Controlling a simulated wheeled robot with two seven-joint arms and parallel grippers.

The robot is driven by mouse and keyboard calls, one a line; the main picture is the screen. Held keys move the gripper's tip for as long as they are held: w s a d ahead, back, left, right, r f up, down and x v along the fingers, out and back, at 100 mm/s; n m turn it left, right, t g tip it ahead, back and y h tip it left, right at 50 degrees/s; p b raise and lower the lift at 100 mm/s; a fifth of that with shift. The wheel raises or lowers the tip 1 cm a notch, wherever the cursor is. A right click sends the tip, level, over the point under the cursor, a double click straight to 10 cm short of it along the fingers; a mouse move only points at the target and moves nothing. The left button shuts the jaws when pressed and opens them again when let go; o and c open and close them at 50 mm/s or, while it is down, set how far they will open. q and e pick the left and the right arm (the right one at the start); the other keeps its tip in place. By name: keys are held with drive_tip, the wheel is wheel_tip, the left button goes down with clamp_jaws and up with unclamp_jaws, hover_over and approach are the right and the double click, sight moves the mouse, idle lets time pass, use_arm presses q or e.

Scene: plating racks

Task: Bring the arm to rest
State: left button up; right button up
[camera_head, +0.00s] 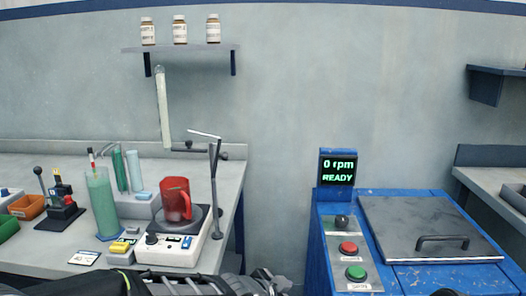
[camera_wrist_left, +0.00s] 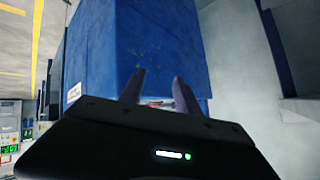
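My left arm lies low along the bottom edge of the head view, with its left gripper (camera_head: 268,283) at the bottom middle, between the bench and the blue machine. In the left wrist view the two fingers of the left gripper (camera_wrist_left: 160,88) stand apart with nothing held between them. A blue, worn cabinet side (camera_wrist_left: 150,45) fills the view beyond the fingers. My right gripper is not seen; a small dark shape at the bottom right of the head view is too cut off to name.
A bench at left holds a red jug (camera_head: 176,198) on a hotplate (camera_head: 172,244), a green-filled cylinder (camera_head: 102,203) and a stand. The blue machine (camera_head: 329,262) at right has a grey lid (camera_head: 425,222), a red button (camera_head: 348,248), a green button (camera_head: 356,272) and a display (camera_head: 338,168) reading "0 rpm READY".

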use_arm(q)
drive_tip(key=s+a+f+n+g, duration=0.1)
drive_tip(key=s+a+f+n, duration=0.25)
drive_tip(key=f, duration=0.45)
drive_tip(key=s+a+f+n+g+y, duration=0.1)
drive_tip(key=s+a+f+n, duration=0.15)
drive_tip(key=s+f, duration=0.4)
drive_tip(key=s+a+f+n+g, duration=0.2)
drive_tip(key=s+f+n, duration=0.1)
drive_tip(key=f, duration=0.7)
drive_tip(key=s+a+f+n+g+y, duration=0.1)
drive_tip(key=s+a+f+n+g, duration=0.15)
drive_tip(key=s+f, duration=0.45)
drive_tip(key=s+a+f+n+g, duration=0.1)
drive_tip(key=s+a+f+n, duration=0.2)
drive_tip(key=s, duration=0.6)
wheel_tip(320, 180, up, 12)
drive_tip(key=p, duration=1.3)
drive_tip(key=shift+a, duration=0.2)
